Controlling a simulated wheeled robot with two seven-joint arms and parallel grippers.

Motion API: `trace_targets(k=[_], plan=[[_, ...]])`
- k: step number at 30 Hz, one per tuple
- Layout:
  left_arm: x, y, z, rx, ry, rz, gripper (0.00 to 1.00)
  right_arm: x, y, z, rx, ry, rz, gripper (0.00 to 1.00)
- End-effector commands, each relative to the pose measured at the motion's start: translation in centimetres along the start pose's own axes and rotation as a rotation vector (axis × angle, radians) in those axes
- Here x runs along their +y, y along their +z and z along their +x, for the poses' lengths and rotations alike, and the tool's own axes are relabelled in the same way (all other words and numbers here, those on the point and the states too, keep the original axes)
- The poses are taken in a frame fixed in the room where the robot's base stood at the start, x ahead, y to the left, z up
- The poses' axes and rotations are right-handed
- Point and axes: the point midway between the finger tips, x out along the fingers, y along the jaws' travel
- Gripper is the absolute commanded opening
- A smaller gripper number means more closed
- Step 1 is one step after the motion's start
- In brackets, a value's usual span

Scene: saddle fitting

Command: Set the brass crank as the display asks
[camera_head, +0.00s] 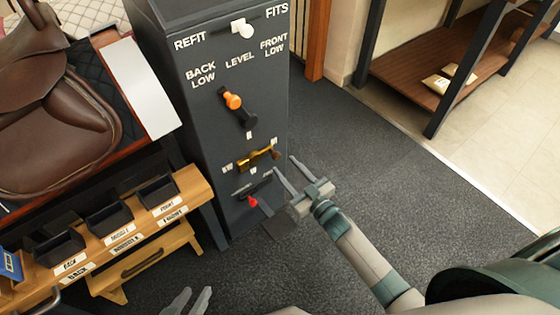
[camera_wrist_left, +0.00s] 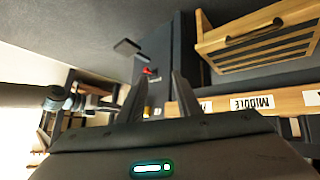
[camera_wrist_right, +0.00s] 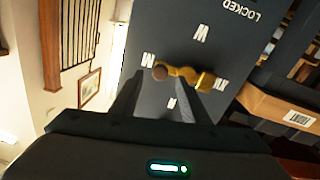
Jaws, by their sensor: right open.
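The brass crank (camera_head: 258,158) is on the front of a dark grey cabinet (camera_head: 210,140), with small white letter marks around it. In the right wrist view the brass crank (camera_wrist_right: 190,76) lies across the panel, its round brown knob (camera_wrist_right: 160,72) at the left end. My right gripper (camera_head: 284,165) is open just to the right of the crank; in its wrist view the knob appears between the fingertips. Whether they touch it I cannot tell. My left gripper (camera_head: 196,293) is open and empty at the bottom, away from the cabinet. I see no readable display screen.
Above the crank are an orange-knobbed lever (camera_head: 233,100) and a white knob (camera_head: 243,29) between REFIT and FITS. A red-marked lever (camera_head: 252,201) is below. A wooden rack (camera_head: 140,225) with labelled bins and a brown saddle (camera_head: 55,110) stand left. Floor to the right is clear.

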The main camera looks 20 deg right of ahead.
Motion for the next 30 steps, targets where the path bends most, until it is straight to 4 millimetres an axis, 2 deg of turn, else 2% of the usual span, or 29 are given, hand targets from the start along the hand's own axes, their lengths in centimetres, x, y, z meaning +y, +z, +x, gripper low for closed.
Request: trace_targets(k=[3,9,22,27,30], plan=[[0.1,-0.6,0.2,0.039,0.001,0.008,0.31,0.0,0.0,2.0,0.002,-0.001,0.000,0.42],[0.3,-1.6,0.3,0.088,0.003,0.015,0.31,-0.1,0.0,3.9,0.001,0.000,0.001,0.42],[0.3,-2.1,0.3,0.106,0.003,0.017,0.31,-0.1,0.0,4.5,0.000,-0.001,0.001,0.42],[0.3,-2.1,0.3,0.107,0.003,0.017,0.31,0.0,0.0,4.5,0.000,-0.001,0.001,0.01],[0.3,-2.1,0.3,0.107,0.003,0.017,0.31,0.0,0.0,4.5,0.000,-0.001,0.001,0.00]])
